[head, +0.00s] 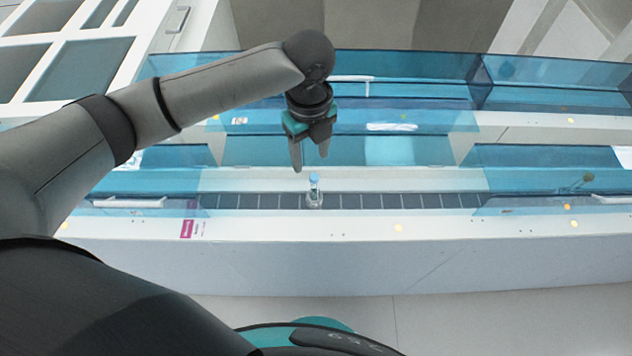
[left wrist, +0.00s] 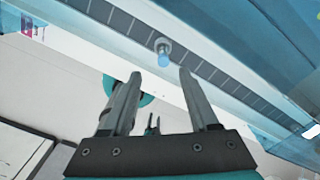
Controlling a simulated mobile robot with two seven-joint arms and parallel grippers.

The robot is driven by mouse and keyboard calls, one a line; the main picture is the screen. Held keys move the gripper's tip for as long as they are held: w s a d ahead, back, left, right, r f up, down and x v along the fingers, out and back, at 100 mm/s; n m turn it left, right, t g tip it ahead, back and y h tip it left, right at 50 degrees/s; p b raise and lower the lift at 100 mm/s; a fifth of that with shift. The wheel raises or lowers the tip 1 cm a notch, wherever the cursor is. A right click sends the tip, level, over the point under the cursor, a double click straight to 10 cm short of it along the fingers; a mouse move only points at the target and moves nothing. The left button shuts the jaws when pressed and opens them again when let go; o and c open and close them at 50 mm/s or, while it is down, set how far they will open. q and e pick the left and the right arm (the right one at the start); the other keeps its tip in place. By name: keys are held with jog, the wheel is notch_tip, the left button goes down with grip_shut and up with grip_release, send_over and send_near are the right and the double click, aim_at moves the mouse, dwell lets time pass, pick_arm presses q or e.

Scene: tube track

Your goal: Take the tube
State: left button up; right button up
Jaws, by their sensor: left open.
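A small tube (head: 314,186) with a light blue cap stands upright in a holder on the dark segmented track (head: 262,201). My left gripper (head: 310,160) is open and empty, above the tube and a little behind it in the head view. In the left wrist view the tube (left wrist: 163,52) shows just beyond the open fingertips of my left gripper (left wrist: 160,75), apart from them, between their lines. The track (left wrist: 120,20) runs diagonally there.
Blue transparent panels (head: 530,155) stand on both sides behind the track, with a gap at the tube. A white front ledge (head: 350,226) runs along the near side. A pink label (head: 187,228) is on the ledge at left.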

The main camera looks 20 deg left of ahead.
aim_at(312, 177)
pick_arm(q)
notch_tip(312, 177, down, 6)
jog(key=shift+r+b, duration=0.2)
jog(key=shift+b, duration=0.4)
jog(key=shift+d+f, duration=0.1)
jog(key=shift+f, duration=0.75)
jog(key=f+b, duration=0.1)
jog(key=f, duration=0.1)
jog(key=f+b, duration=0.1)
jog(key=f, duration=0.1)
jog(key=shift+d+f, duration=0.2)
jog(key=shift+f, duration=0.1)
pick_arm(e)
jog(key=f, duration=0.3)
jog(key=shift+s+a+f, duration=0.15)
jog(key=shift+s+f, duration=0.05)
pick_arm(q)
jog(key=shift+w, duration=0.1)
grip_shut()
pick_arm(e)
jog(key=shift+s, duration=0.1)
